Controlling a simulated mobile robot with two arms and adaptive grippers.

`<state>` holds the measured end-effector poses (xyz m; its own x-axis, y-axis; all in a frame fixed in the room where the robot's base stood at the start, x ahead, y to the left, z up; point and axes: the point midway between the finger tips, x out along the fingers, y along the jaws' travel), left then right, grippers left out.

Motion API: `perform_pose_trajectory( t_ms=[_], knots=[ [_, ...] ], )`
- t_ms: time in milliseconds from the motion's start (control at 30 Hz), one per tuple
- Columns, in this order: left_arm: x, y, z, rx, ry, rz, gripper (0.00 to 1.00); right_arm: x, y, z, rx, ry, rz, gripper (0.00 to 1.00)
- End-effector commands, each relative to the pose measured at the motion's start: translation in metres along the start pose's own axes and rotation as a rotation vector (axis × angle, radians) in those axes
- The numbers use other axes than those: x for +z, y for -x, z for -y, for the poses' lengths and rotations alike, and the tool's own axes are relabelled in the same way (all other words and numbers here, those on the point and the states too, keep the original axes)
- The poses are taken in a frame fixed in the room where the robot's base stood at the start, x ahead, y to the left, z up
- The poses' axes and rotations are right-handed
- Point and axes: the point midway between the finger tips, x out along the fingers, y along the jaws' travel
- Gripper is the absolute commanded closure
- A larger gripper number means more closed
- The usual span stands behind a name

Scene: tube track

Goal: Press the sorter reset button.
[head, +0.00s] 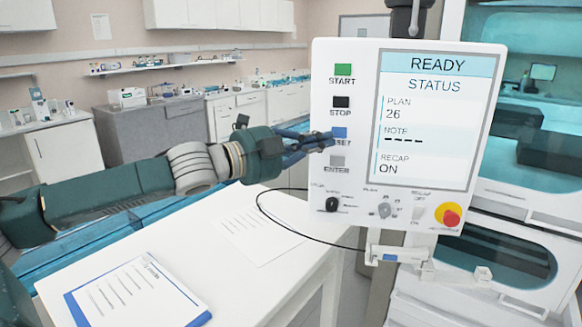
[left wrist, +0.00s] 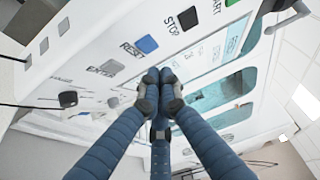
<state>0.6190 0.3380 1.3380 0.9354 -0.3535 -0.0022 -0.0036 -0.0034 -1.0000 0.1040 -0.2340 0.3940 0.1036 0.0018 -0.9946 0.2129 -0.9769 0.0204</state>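The control panel (head: 405,130) is white, with a column of buttons left of a screen reading READY. The blue RESET button (head: 339,132) is third, under the black STOP button (head: 341,102) and above the grey ENTER button (head: 337,161). In the left wrist view the blue RESET button (left wrist: 147,43) shows just beyond the fingertips. My left gripper (head: 328,141) has its fingertips together and empty, just at or below the RESET button, partly covering its label. In the left wrist view my left gripper (left wrist: 160,78) points at the panel. Contact cannot be told. My right gripper is not in view.
A red-and-yellow knob (head: 450,216) and small switches sit low on the panel. A black cable (head: 290,233) loops left of it. A white table (head: 235,270) with a blue clipboard (head: 140,295) stands in front. Lab counters line the back.

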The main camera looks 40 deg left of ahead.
Motion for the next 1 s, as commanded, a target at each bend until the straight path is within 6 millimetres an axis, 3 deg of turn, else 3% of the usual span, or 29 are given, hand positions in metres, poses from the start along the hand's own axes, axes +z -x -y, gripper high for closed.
perform_pose_trajectory(
  t_ms=[33, 133, 300, 433, 633, 1000],
  knots=[
    [-0.003, 0.003, -0.008, 0.002, -0.012, -0.004, 1.0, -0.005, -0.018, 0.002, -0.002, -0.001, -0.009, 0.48],
    [-0.004, 0.01, -0.007, 0.0, -0.014, -0.009, 1.0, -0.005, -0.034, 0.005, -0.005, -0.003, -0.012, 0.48],
    [-0.001, 0.028, -0.007, -0.001, -0.01, 0.002, 1.0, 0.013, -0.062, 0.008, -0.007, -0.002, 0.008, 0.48],
    [-0.002, 0.046, 0.0, -0.002, -0.008, -0.001, 1.0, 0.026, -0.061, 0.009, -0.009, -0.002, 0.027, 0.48],
    [-0.001, 0.068, 0.0, 0.0, -0.006, -0.001, 1.0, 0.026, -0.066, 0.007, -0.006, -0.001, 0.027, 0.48],
    [-0.002, 0.075, 0.0, 0.0, -0.001, -0.003, 1.0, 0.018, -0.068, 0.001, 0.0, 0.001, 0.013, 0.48]
  ],
)
